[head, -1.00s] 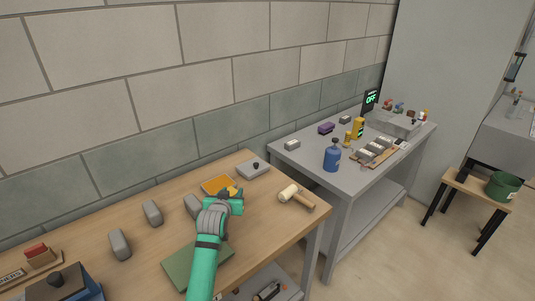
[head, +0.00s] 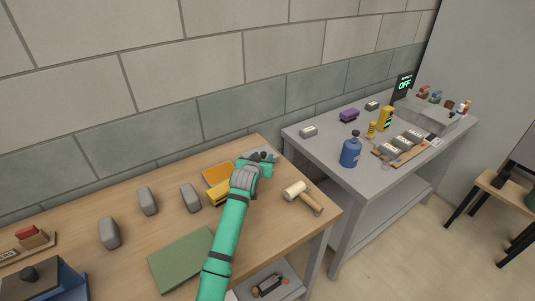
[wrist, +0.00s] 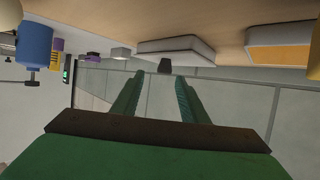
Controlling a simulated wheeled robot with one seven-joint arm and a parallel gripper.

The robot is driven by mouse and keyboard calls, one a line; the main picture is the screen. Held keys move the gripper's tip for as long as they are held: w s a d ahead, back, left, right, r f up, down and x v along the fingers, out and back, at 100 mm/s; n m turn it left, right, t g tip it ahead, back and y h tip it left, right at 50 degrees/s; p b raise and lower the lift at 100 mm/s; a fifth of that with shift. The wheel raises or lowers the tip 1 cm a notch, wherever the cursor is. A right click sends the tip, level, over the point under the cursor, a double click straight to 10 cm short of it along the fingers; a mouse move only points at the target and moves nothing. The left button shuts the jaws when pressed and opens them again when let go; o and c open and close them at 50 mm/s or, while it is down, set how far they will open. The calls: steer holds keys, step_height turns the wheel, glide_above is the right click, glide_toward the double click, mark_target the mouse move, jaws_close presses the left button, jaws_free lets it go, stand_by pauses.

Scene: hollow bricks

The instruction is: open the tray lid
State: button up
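The grey tray with its flat lid (head: 248,155) lies near the back right corner of the wooden table, mostly behind my gripper (head: 262,163) in the head view. In the wrist view, which appears upside down, the tray lid (wrist: 175,47) looks closed, with a small dark knob (wrist: 164,66) on it. My gripper (wrist: 160,77) has its two green fingers apart with nothing between them. The knob shows just past the fingertips, in line with the gap. I cannot tell the exact distance.
An orange tray (head: 217,173) and a yellow object (head: 218,193) lie left of my gripper. A mallet (head: 303,196) lies right of it. Several grey bricks (head: 190,198) stand to the left; a green mat (head: 180,260) lies in front. A grey table (head: 300,148) stands beyond.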

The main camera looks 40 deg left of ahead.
mark_target(264, 153)
steer(key=w+a+f, duration=0.1)
steer(key=w+a, duration=0.1)
steer(key=w, duration=0.1)
steer(key=shift+a+f, duration=0.3)
steer(key=shift+f, duration=0.1)
steer(key=shift+w+a+f, duration=0.1)
steer(key=shift+w+f, duration=0.1)
steer(key=shift+w, duration=0.7)
steer(key=shift+w+a, duration=0.1)
steer(key=shift+c, duration=0.2)
